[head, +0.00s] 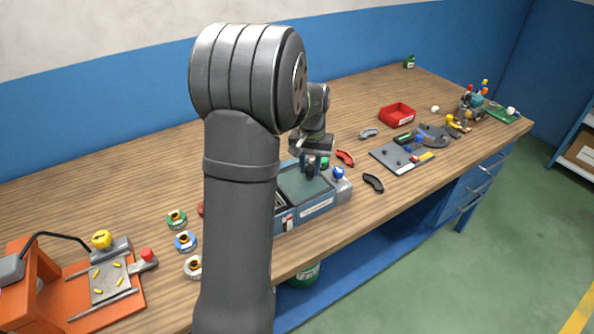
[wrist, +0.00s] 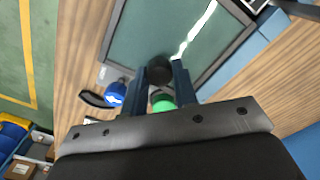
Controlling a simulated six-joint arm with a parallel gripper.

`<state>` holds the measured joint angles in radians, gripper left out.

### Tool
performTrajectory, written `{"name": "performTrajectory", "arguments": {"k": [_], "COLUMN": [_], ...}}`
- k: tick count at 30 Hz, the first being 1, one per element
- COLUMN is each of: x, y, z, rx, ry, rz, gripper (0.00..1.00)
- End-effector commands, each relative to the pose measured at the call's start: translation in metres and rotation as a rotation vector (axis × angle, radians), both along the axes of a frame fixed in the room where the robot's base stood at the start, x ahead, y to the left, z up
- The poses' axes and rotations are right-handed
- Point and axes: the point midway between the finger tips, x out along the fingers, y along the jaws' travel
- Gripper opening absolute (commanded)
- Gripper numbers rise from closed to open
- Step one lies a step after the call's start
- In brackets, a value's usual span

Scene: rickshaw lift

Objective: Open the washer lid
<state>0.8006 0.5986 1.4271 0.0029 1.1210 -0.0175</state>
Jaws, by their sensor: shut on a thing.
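The washer (head: 316,209) is a blue-grey box at the front of the bench, partly hidden behind my arm in the head view. Its lid (head: 303,189) is a dark greenish pane in a grey frame; it also fills the top of the wrist view (wrist: 145,30). The lid looks flat on the box; a small lift cannot be told. A round black knob (wrist: 159,70) stands at the lid's edge. My gripper (head: 312,167) is over that edge, its two fingers shut on the knob. Beside it are a blue button (head: 339,173) and a green button (head: 325,162).
Red and black curved handles (head: 373,183) lie right of the washer. A grey tool mat (head: 390,158) and a red bin (head: 397,115) are farther right. Spools (head: 185,241) and an orange fixture (head: 75,312) stand at left. The bench behind the washer is mostly clear.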

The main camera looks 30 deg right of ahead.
Motion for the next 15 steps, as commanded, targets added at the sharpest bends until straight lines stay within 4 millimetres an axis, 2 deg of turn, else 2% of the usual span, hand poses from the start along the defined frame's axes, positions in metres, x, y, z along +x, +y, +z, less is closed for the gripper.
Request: {"name": "performTrajectory", "arguments": {"k": [8, 9, 12, 15], "x": [0.0004, 0.0003, 0.0001, 0.0001], "y": [-0.0057, -0.0058, -0.0052, -0.0043], "z": [0.0020, 0.0021, 0.0019, 0.0015], "rx": [-0.013, -0.013, -0.012, -0.010], "ry": [-0.006, -0.006, -0.005, -0.004], "rz": [-0.002, -0.002, -0.002, -0.002], "gripper": [0.00, 0.32, 0.48, 0.48]}}
